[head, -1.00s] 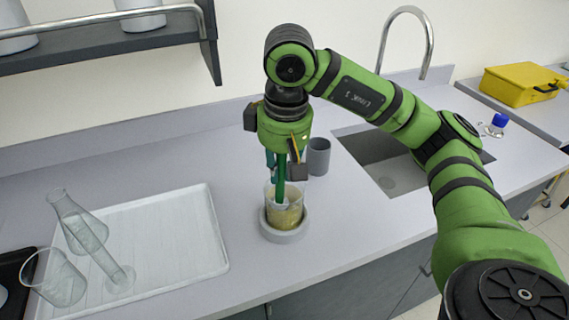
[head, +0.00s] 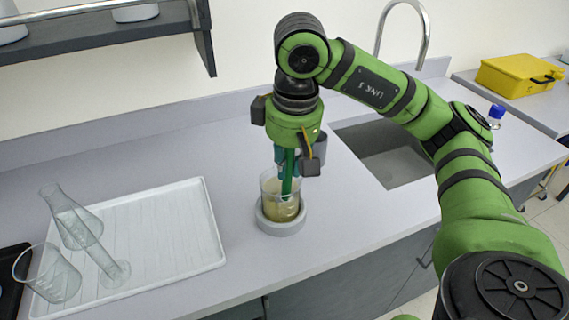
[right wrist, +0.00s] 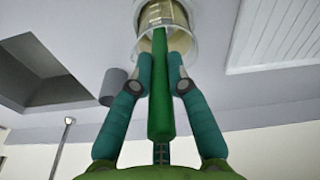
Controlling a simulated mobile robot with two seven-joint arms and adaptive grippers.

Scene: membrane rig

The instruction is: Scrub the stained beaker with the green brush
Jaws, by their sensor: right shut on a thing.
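The stained beaker (head: 281,207) is clear glass with a yellowish-brown film and stands upright in a round grey holder (head: 282,227) on the counter. The green brush (head: 288,172) points down, its lower end inside the beaker. My right gripper (head: 287,160) is above the beaker, shut on the brush handle. In the right wrist view the handle (right wrist: 160,95) runs between the two teal fingers (right wrist: 161,78) towards the beaker (right wrist: 163,22). The brush head is hard to make out behind the stained glass. My left gripper is not in view.
A white ribbed tray (head: 160,235) at the left holds clear glassware, including a flask (head: 75,222) and a beaker (head: 47,275). A grey cup (head: 320,148) stands just behind the gripper. A sink (head: 385,155) with a tall faucet (head: 427,40) is at the right.

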